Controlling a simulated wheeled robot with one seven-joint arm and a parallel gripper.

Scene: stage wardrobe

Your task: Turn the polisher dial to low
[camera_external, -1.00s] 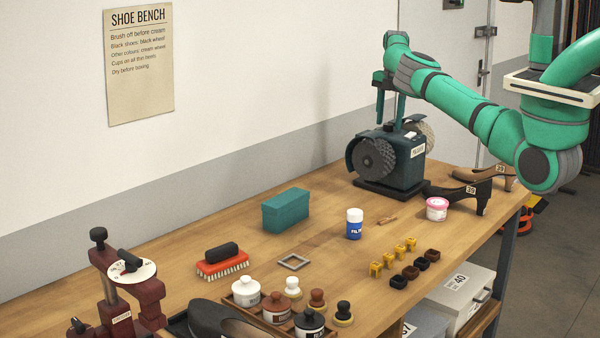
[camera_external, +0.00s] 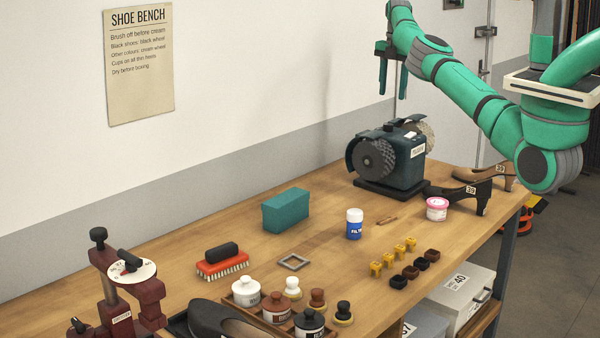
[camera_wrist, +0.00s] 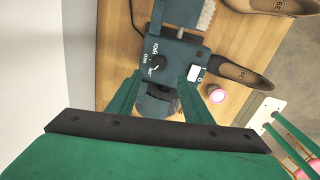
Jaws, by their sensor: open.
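Dark and brown shoes (camera_external: 470,193) stand right of the polisher, with a pink-lidded jar (camera_external: 437,209) in front. A white-capped blue bottle (camera_external: 354,224), teal box (camera_external: 286,210) and brush (camera_external: 222,263) lie farther left. The wall runs close behind the bench.

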